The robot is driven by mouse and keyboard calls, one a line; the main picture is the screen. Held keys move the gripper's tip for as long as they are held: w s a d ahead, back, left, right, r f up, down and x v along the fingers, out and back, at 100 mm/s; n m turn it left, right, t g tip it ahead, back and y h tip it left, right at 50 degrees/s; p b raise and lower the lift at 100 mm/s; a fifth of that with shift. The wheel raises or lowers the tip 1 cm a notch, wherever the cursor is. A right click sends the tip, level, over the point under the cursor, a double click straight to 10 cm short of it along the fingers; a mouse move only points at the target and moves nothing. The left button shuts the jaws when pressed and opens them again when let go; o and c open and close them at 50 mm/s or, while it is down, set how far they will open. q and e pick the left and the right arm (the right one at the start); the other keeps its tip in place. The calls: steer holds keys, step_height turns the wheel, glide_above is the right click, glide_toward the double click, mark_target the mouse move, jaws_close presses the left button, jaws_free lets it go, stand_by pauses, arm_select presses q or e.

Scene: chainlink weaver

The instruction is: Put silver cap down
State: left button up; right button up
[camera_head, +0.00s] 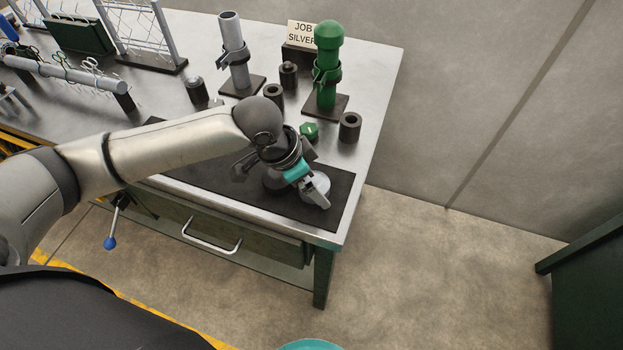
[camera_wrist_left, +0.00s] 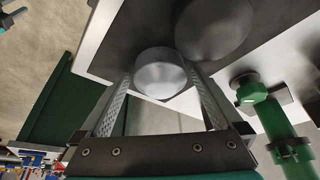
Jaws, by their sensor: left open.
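A round silver cap (camera_wrist_left: 160,75) lies between the two open fingers of my left gripper (camera_wrist_left: 160,95) in the left wrist view. In the head view a pale silver disc (camera_head: 320,181) shows at the fingers of my left gripper (camera_head: 318,197), on the front right part of the dark mat (camera_head: 250,197). Whether a finger touches the cap cannot be told. My right gripper is not in view.
Behind the gripper stand a green capped post (camera_head: 327,75), a grey tube (camera_head: 233,55), a small green cap (camera_head: 309,130) and several dark cylinders, one at the right (camera_head: 349,127). A sign (camera_head: 302,34) reads "JOB" and "SILVER". The bench's right edge is close to the gripper.

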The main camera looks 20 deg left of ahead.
arm_select(q)
steer(key=shift+r, duration=0.2)
steer(key=p+v, duration=0.3)
steer(key=v, duration=0.9)
